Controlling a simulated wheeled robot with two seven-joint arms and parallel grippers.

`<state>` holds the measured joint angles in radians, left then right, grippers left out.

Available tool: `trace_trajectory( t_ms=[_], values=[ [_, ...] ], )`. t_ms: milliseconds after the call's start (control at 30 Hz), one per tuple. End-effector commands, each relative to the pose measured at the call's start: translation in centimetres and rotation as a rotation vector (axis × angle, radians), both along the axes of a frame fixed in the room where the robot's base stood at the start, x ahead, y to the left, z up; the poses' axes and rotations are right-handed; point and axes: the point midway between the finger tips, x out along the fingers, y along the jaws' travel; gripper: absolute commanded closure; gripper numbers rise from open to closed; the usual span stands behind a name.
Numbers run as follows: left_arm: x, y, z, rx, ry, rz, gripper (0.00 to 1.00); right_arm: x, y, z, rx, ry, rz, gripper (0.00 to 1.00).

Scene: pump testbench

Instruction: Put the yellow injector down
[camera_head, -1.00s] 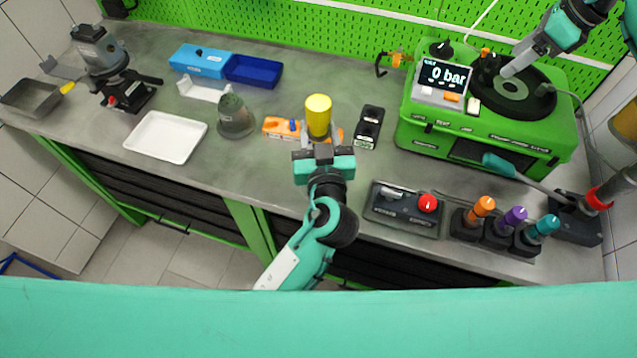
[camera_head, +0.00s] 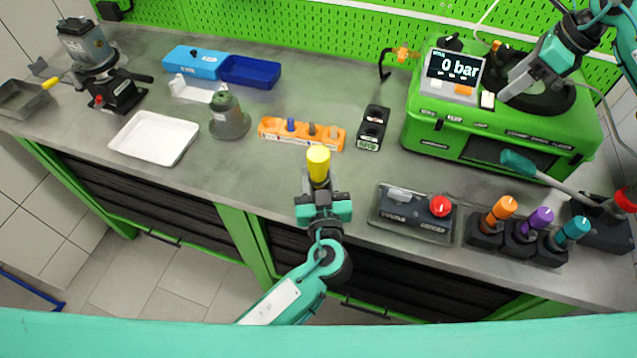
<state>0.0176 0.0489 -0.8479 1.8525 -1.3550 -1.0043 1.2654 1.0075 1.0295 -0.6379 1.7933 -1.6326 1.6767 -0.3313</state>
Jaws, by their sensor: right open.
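The yellow injector (camera_head: 318,164) stands about upright just beyond my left gripper (camera_head: 319,186), over the bench's front middle. My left gripper reaches in from the lower left and is shut on the injector's lower part, which is mostly hidden. I cannot tell whether the injector's foot touches the bench. My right gripper (camera_head: 508,90) is at the upper right, open, over the green pump tester (camera_head: 490,133).
An orange rack (camera_head: 272,131) lies behind the injector, with a black two-hole block (camera_head: 371,128) to its right. A control box (camera_head: 405,222) with a red button and the orange, purple and teal injectors (camera_head: 540,222) stand right.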

Motion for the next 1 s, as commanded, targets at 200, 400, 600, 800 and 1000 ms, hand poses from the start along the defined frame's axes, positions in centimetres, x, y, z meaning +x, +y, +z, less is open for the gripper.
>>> trace_trajectory(
  t_ms=[200, 400, 600, 800, 1000],
  values=[
    [0.01, -0.02, -0.23, -0.001, -0.002, -0.001, 1.0, 0.0, 0.0, -0.25, 0.0, 0.0, 0.0, 0.35],
    [0.0, -0.03, -0.57, -0.001, -0.002, -0.001, 1.0, 0.0, 0.0, -0.69, 0.0, 0.0, 0.0, 0.35],
    [-0.01, -0.03, -0.71, 0.001, 0.0, -0.001, 0.48, 0.01, 0.0, -0.9, 0.0, 0.0, 0.0, 0.35],
    [-0.01, -0.02, -0.71, 0.001, 0.0, -0.001, 0.38, 0.0, 0.0, -0.9, 0.0, 0.0, 0.0, 0.35],
    [0.0, -0.01, -0.59, 0.001, 0.0, -0.001, 0.38, 0.01, -0.01, -0.63, 0.0, 0.0, 0.0, 0.35]
  ],
)
